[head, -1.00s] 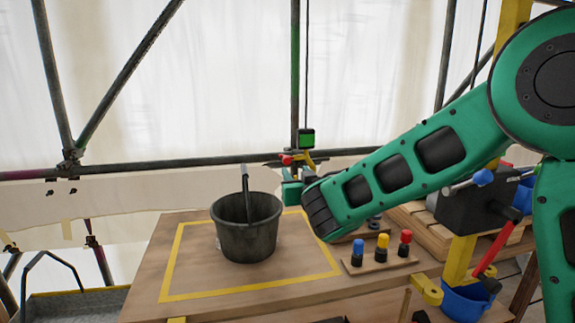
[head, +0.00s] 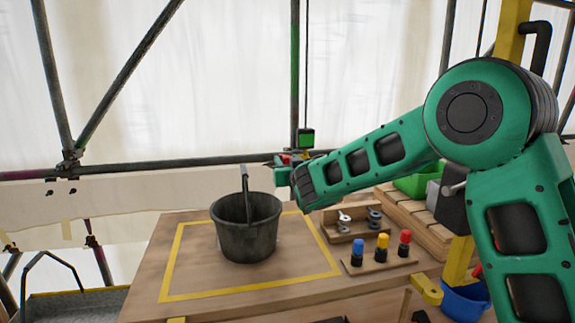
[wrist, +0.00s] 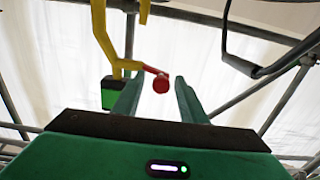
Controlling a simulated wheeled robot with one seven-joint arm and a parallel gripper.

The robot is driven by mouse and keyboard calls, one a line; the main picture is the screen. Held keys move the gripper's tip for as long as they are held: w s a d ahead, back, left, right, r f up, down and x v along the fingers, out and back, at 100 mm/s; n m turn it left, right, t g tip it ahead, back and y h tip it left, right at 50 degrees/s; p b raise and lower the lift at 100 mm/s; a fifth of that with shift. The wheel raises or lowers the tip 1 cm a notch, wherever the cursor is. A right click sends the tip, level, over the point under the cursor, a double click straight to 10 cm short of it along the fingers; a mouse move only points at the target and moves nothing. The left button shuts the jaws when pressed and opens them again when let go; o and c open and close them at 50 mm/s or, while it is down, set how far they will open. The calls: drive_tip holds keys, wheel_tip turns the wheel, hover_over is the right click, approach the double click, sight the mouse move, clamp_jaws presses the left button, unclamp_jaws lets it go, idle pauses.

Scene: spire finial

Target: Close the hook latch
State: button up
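In the wrist view a yellow hook (wrist: 103,35) hangs down from above. A red latch lever with a round red knob (wrist: 161,84) extends from it. My gripper (wrist: 158,78) is open, its two green fingers apart, with the knob showing between the fingertips. I cannot tell whether either finger touches it. A green block (wrist: 113,97) shows beside the left finger, partly hidden. In the head view the green block (head: 306,138) is on a hanging line above the table, and my gripper and arm largely hide the hook.
A black bucket (head: 246,228) stands inside a yellow outline on the wooden table (head: 190,262). A rack with blue, yellow and red pegs (head: 379,261) and a tray of shackles (head: 352,226) lie to its right. Scaffold poles (head: 295,80) cross behind.

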drive_tip(key=shift+c, duration=0.3)
clamp_jaws()
drive_tip(key=shift+f, duration=0.1)
drive_tip(key=n, duration=0.1)
drive_tip(key=f+n, duration=0.1)
drive_tip(key=n, duration=0.1)
drive_tip(key=shift+a+f+n, duration=0.1)
drive_tip(key=shift+n, duration=0.2)
drive_tip(key=d+f+n, duration=0.1)
drive_tip(key=n, duration=0.4)
drive_tip(key=d+f+n, duration=0.1)
drive_tip(key=n, duration=0.5)
drive_tip(key=w+d+f+n, duration=0.1)
drive_tip(key=f+n, duration=0.1)
drive_tip(key=n, duration=0.4)
drive_tip(key=shift+d, duration=0.3)
drive_tip(key=shift+f, duration=0.1)
